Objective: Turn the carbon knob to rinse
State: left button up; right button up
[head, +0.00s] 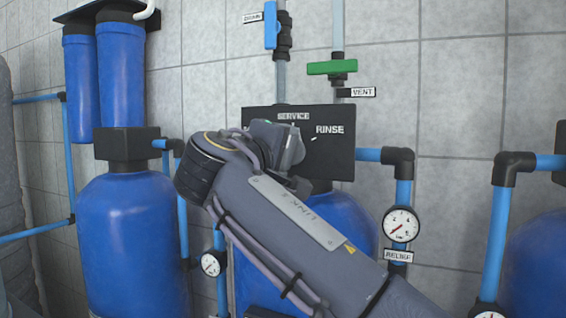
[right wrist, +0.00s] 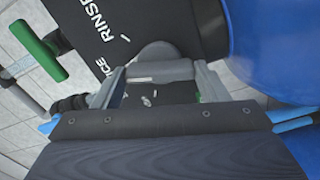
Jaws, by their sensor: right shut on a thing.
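The black control head (head: 335,155) on the middle blue tank carries the white labels SERVICE at top and RINSE to the right, with small white tick marks. My right gripper (head: 285,147) is at the front of this head, below SERVICE and left of RINSE. It hides most of the knob in the head view. In the right wrist view, the grey knob (right wrist: 158,69) with its round base sits between the two fingers of the right gripper (right wrist: 157,82), which is shut on it. I cannot tell which label the knob points at. My left gripper is not in view.
Above the head are a blue DRAIN valve (head: 271,25) and a green VENT valve (head: 331,67). A gauge (head: 400,224) hangs from the pipe at right, over a RELIEF label (head: 398,256). Another blue tank (head: 130,240) stands at left.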

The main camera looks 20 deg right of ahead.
jog(key=shift+f+m+b, duration=0.15)
jog(key=shift+m+b, duration=1.65)
jog(key=shift+m, duration=2.4)
jog(key=o, duration=1)
jog(key=b+v, duration=0.1)
jog(key=v, duration=0.7)
jog(key=shift+b, duration=0.3)
